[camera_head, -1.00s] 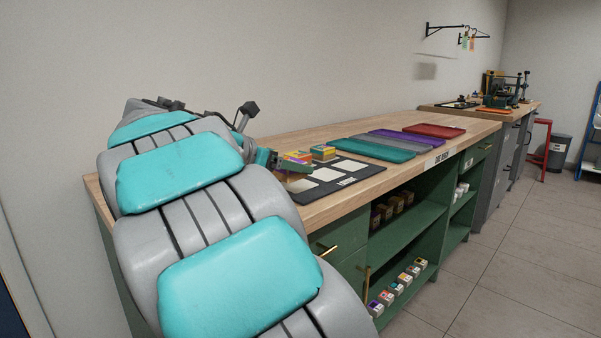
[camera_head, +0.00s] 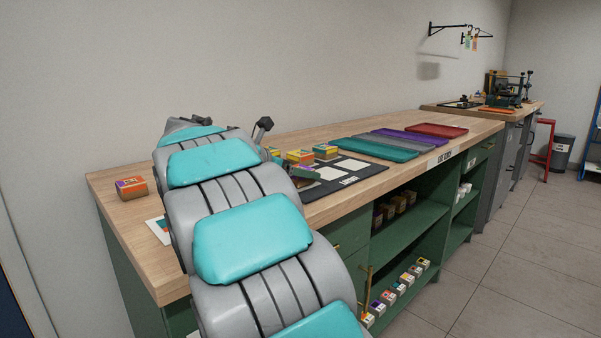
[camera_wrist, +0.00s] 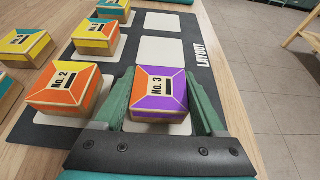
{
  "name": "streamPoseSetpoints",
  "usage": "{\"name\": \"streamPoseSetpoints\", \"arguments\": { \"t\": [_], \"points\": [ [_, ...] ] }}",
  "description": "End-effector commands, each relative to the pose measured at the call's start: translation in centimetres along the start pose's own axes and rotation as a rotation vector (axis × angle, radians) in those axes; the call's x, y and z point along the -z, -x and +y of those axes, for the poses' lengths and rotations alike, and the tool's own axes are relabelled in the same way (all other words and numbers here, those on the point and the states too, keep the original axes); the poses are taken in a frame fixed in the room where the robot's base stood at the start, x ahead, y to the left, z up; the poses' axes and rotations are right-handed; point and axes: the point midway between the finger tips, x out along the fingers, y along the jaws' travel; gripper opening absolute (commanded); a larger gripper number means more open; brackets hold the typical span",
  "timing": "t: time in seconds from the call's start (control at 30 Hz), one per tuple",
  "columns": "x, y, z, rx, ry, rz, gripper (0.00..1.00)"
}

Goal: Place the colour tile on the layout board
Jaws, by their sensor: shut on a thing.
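In the wrist view, the purple and orange tile marked No. 3 (camera_wrist: 160,97) is between the green fingers of my gripper (camera_wrist: 159,76), which is shut on it. The tile is over a pale square of the dark layout board (camera_wrist: 197,48), whose edges show around it; I cannot tell whether it touches the board. A No. 2 tile (camera_wrist: 66,87) in orange and yellow is on the board to its left. A further tile (camera_wrist: 97,35) stands behind. In the head view my arm hides much of the near board (camera_head: 368,172), and the held tile is not clear.
Two pale squares (camera_wrist: 162,51) farther along the board are empty. More tiles (camera_wrist: 25,46) stand at the left. In the head view, another boxy tile (camera_head: 131,187) is at the bench's left end. Teal (camera_head: 374,150), purple (camera_head: 408,138) and red (camera_head: 436,130) trays lie beyond the board.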

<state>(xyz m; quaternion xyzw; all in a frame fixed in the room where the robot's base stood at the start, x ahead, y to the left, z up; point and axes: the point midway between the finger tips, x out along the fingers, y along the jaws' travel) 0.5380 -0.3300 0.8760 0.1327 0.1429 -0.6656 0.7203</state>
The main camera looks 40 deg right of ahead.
Motion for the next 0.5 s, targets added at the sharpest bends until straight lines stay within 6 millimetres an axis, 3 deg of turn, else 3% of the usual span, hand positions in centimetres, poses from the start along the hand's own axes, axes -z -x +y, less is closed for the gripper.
{"name": "streamPoseSetpoints", "arguments": {
  "t": [0.13, 0.17, 0.4, 0.5],
  "points": [
    [0.20, -0.09, -0.01, 0.000, 0.001, 0.000, 0.15],
    [0.25, -0.10, 0.00, 0.000, 0.000, 0.000, 0.74],
    [0.25, -0.09, 0.00, 0.000, 0.000, 0.000, 1.00],
    [0.26, -0.09, 0.00, 0.000, 0.001, 0.000, 1.00]
  ]
}}
